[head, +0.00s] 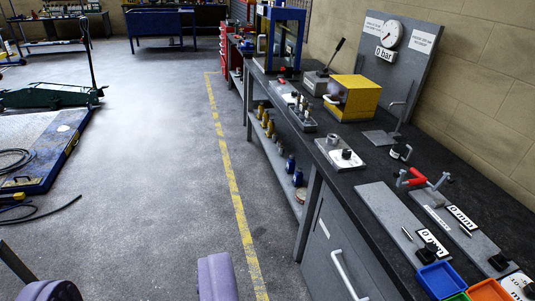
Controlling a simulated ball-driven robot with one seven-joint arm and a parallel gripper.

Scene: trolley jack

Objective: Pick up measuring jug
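My gripper (135,280) shows at the bottom left as two purple fingers set wide apart, with only floor seen between them. It is open and empty, well left of the workbench (345,218). I cannot clearly make out a measuring jug. A small dark vessel with a pale marking (399,149) stands on the bench in front of the gauge board, but it is too small to tell whether it is the jug.
The bench holds a yellow box (352,97), a blue press frame (281,38), grey plates (390,210) and coloured bins (440,280). A gauge board (398,60) stands behind. A green trolley jack (45,95) is at the left. The middle floor is clear.

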